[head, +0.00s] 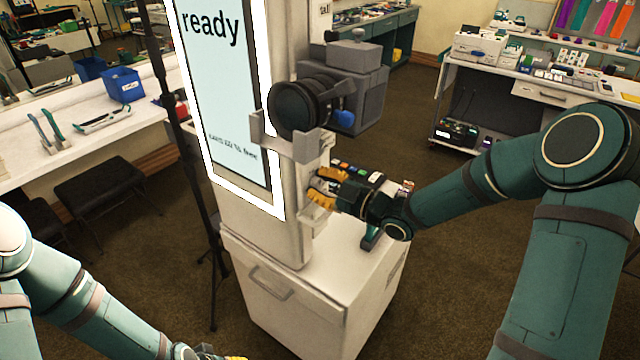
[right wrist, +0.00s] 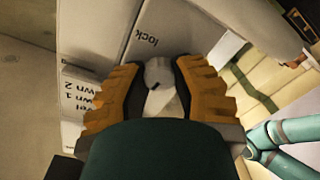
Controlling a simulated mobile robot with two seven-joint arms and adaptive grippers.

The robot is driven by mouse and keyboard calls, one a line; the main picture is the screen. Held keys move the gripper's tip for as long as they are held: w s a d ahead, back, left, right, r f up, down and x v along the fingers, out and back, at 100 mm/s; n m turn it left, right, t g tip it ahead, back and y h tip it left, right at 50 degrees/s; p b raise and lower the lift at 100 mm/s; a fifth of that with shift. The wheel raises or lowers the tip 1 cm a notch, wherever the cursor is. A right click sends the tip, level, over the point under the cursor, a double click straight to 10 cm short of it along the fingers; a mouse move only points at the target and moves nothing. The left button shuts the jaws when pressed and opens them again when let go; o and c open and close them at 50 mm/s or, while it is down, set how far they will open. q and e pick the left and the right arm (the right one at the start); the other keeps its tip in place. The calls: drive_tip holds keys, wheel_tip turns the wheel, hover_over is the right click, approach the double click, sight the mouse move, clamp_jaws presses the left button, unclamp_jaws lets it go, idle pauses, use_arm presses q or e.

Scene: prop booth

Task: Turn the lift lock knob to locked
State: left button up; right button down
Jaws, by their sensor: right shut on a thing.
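The lift lock knob (right wrist: 158,72) is a small grey knob on the side of the pale column (head: 262,235), just below a label reading "lock" (right wrist: 147,36) in the right wrist view. My right gripper (right wrist: 156,84) has its two orange-padded fingers on either side of the knob, shut on it. In the head view, the right gripper (head: 325,188) is at the column's right side, and the knob is hidden there. My left gripper (head: 222,354) barely shows at the bottom edge, away from the column, and its fingers are cut off.
A screen reading "ready" (head: 222,75) is on the column's front. A camera with a black lens (head: 300,108) sits on a bracket at the column. A white cabinet base (head: 300,305) stands below. A dark stand pole (head: 172,100) is to the left. Another label (right wrist: 78,92) is beside the gripper.

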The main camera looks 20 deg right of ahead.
drive_tip(key=m, duration=0.4)
drive_tip(key=shift+r+m+p, duration=0.1)
drive_tip(key=shift+m+p, duration=0.2)
drive_tip(key=shift+p, duration=0.1)
drive_tip(key=m+p, duration=0.1)
drive_tip(key=m, duration=0.3)
drive_tip(key=shift+m, duration=0.3)
drive_tip(key=m+p, duration=0.1)
drive_tip(key=m, duration=0.2)
drive_tip(key=shift+m+t+p, duration=0.3)
drive_tip(key=shift+m+p, duration=0.05)
drive_tip(key=shift+m, duration=0.05)
drive_tip(key=shift+m+p, duration=0.7)
drive_tip(key=shift+m, duration=1.2)
drive_tip(key=c, duration=0.7)
unclamp_jaws()
